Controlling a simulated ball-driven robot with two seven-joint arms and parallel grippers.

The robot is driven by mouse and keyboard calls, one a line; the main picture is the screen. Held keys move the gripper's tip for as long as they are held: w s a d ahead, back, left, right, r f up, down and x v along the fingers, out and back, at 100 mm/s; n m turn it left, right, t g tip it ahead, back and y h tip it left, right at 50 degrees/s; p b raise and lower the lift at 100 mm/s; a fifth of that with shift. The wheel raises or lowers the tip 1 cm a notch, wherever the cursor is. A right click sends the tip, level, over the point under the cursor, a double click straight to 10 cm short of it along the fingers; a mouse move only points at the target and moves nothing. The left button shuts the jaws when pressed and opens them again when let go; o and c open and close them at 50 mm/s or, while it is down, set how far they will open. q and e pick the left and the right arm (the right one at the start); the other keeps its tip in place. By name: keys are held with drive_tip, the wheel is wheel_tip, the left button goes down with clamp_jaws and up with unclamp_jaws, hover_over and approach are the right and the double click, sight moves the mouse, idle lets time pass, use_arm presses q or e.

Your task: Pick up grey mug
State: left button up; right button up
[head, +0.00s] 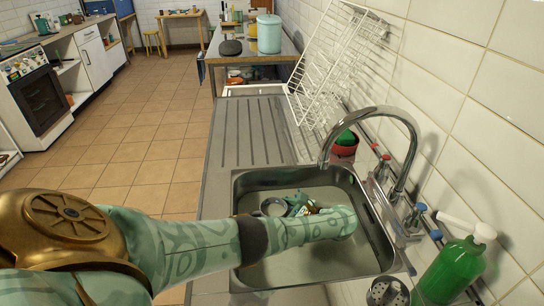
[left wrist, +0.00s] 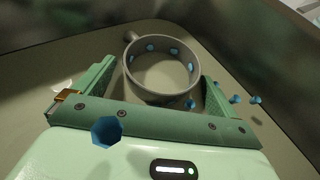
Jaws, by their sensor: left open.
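The grey mug (left wrist: 163,98) is in the sink, its round open rim facing the left wrist camera and its handle pointing to the upper left there. Blue spots show around its inside wall. In the head view the mug (head: 273,207) is a small grey round shape near the left part of the basin. My left gripper (left wrist: 158,75) is open, with one finger on each side of the mug's near part in the wrist view. I cannot tell whether the fingers touch it. In the head view my left gripper (head: 298,204) is partly hidden by my arm. My right gripper is not in view.
The steel sink (head: 247,184) has walls around the mug. A curved tap (head: 375,112) arches over its right side. A white dish rack (head: 335,62) leans behind, and a green bottle (head: 450,270) stands at the right. The ribbed drainer (head: 250,132) is clear.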

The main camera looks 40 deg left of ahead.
use_arm(q)
drive_tip(key=x, duration=0.2)
drive_tip(key=shift+s+a+f, duration=0.1)
drive_tip(key=shift+a+f, duration=0.05)
drive_tip(key=shift+a, duration=0.05)
drive_tip(key=shift+c, duration=0.3)
drive_tip(key=c, duration=1.1)
drive_tip(key=shift+o, duration=0.2)
